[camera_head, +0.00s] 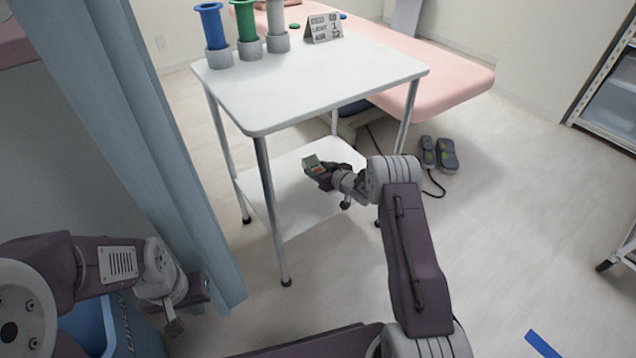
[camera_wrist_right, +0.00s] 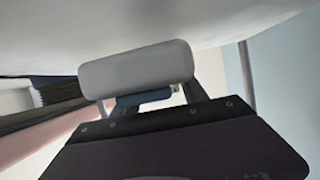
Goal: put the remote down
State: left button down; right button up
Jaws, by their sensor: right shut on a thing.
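The remote (camera_head: 312,162) is a small light grey piece with a greenish face and some reddish marks. My right gripper (camera_head: 318,171) is shut on it, below the white tabletop and over the lower shelf (camera_head: 290,210) of the trolley table. In the right wrist view the grey body of the remote (camera_wrist_right: 137,68) shows close up between the fingers, with a pale surface above it. I cannot tell whether it touches the shelf. My left gripper (camera_head: 184,310) hangs at the lower left, away from the table; its fingers are too unclear to judge.
The tabletop (camera_head: 320,85) carries blue, green and grey spool-like stands and a calendar block (camera_head: 323,27). Table legs flank the shelf. A pink treatment bed (camera_head: 440,75) stands behind. A foot pedal (camera_head: 446,155) lies on the floor. A blue curtain (camera_head: 150,150) hangs left.

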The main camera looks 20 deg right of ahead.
notch_tip(320, 180, down, 4)
jog(key=b, duration=0.4)
jog(key=shift+d+f, duration=0.1)
jog(key=shift+f, duration=0.05)
jog(key=shift+r, duration=0.2)
jog(key=shift+f, duration=0.1)
jog(key=o, duration=1.5)
